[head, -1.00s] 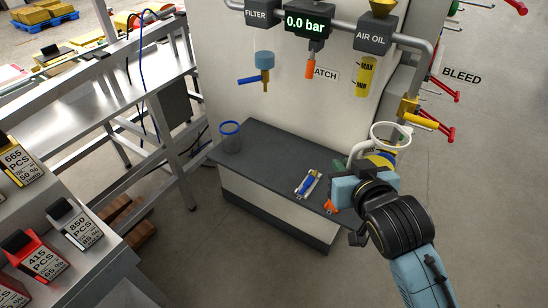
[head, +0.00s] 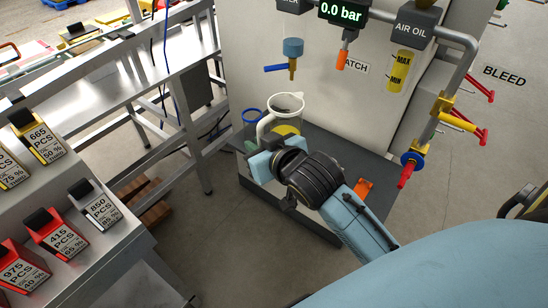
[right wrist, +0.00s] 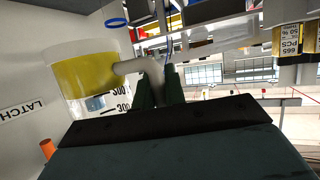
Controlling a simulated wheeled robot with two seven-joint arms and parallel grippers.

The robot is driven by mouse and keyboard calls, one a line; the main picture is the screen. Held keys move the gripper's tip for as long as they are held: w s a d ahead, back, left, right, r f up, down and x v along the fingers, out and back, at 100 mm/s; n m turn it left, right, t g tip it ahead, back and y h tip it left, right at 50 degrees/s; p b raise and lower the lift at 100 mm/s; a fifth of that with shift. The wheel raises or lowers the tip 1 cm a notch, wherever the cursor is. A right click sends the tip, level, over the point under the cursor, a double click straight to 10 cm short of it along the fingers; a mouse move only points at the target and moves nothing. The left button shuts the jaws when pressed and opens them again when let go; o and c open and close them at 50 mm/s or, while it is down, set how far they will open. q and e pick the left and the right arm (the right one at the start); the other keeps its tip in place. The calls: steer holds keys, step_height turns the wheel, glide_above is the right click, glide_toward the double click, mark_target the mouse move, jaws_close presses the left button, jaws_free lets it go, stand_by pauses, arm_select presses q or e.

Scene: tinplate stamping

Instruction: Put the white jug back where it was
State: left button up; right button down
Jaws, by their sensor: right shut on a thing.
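The white jug (head: 287,104), a clear-walled jug with a white rim and handle and yellow liquid inside, is above the left part of the dark-topped ledge (head: 350,158). It looks about upright; whether its base touches the ledge is hidden by my arm. My right gripper (head: 262,152) is shut on its handle. In the right wrist view the fingers (right wrist: 160,85) close on the handle, and the jug (right wrist: 85,75) shows volume marks. My left gripper is not in view.
An orange item (head: 363,188) lies on the ledge at right. A filter bowl with a blue lever (head: 280,68) hangs above. Red-handled valves (head: 408,170) stand at right.

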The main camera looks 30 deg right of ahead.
steer(key=w+d+f+n+y+b, duration=0.1)
steer(key=w+d+f+y, duration=0.1)
steer(key=w+d+f, duration=0.8)
steer(key=shift+s+d+f+b, duration=0.25)
steer(key=shift+f+b, duration=0.15)
steer(key=shift+f, duration=1.15)
steer(key=shift+s+d+f+b, duration=0.1)
steer(key=shift+d+f+b, duration=0.25)
steer(key=shift+f, duration=1.25)
steer(key=shift+s+d+f+b, duration=0.2)
steer(key=shift+f+b, duration=0.25)
steer(key=shift+f, duration=1.1)
steer(key=shift+r, duration=0.1)
steer(key=c, duration=1.9)
jaws_free()
steer(key=shift+f, duration=0.25)
steer(key=o, duration=0.4)
steer(key=shift+o, duration=0.2)
